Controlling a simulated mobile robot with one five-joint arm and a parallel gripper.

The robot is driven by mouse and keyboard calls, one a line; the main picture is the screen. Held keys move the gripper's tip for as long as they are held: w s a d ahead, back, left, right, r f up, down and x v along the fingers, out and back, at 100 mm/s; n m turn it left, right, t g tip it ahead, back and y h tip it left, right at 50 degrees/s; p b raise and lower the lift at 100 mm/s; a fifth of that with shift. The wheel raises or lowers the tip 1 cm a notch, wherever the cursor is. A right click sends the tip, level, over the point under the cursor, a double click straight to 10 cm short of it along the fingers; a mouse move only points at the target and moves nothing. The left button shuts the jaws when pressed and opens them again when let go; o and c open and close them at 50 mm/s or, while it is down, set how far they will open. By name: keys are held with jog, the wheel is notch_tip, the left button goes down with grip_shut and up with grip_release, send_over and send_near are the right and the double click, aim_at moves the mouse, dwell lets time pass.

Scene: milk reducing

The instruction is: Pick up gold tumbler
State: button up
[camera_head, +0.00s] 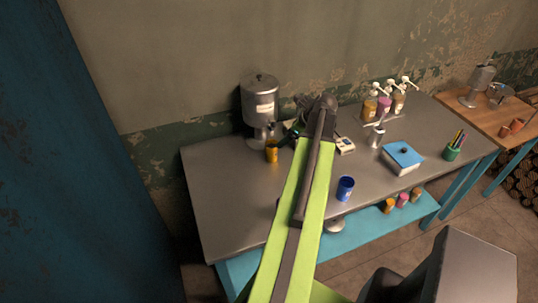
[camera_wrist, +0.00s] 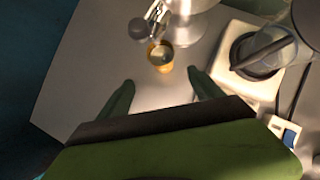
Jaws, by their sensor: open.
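The gold tumbler (camera_head: 271,153) stands on the grey table, just below the tap of the metal dispenser. In the wrist view the gold tumbler (camera_wrist: 161,56) is seen from above, with its round rim open, beyond my fingertips. My gripper (camera_wrist: 160,80) is open, with its two green fingers spread and nothing between them. The tumbler lies ahead of the gap, roughly centred, and looks apart from both fingers. In the head view my arm hides much of the table, and my gripper (camera_head: 291,132) shows small beside the tumbler on its right.
The metal dispenser (camera_head: 260,103) stands right behind the tumbler. A white-based appliance (camera_wrist: 258,65) is right of my fingers. A blue cup (camera_head: 345,188), blue box (camera_head: 403,158) and pump bottles (camera_head: 384,104) are farther right. The table's left part (camera_head: 220,185) is clear.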

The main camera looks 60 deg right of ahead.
aim_at(277, 150)
jog(key=b+x, duration=0.2)
jog(key=x, duration=0.1)
jog(key=b+x, duration=0.3)
jog(key=x, duration=0.1)
jog(key=b+x, duration=0.2)
jog(key=x, duration=0.1)
jog(key=shift+s+d+f+b, duration=0.2)
jog(key=shift+d+f+b, duration=0.05)
jog(key=shift+f+b, duration=0.1)
jog(key=shift+w+f, duration=0.15)
jog(key=shift+w, duration=0.1)
jog(key=b+x, duration=0.4)
jog(key=shift+s+d+f+b, duration=0.1)
jog(key=shift+f+b, duration=0.25)
jog(key=shift+f, duration=0.2)
jog(key=shift+w+f, duration=0.25)
jog(key=shift+r, duration=0.2)
grip_shut()
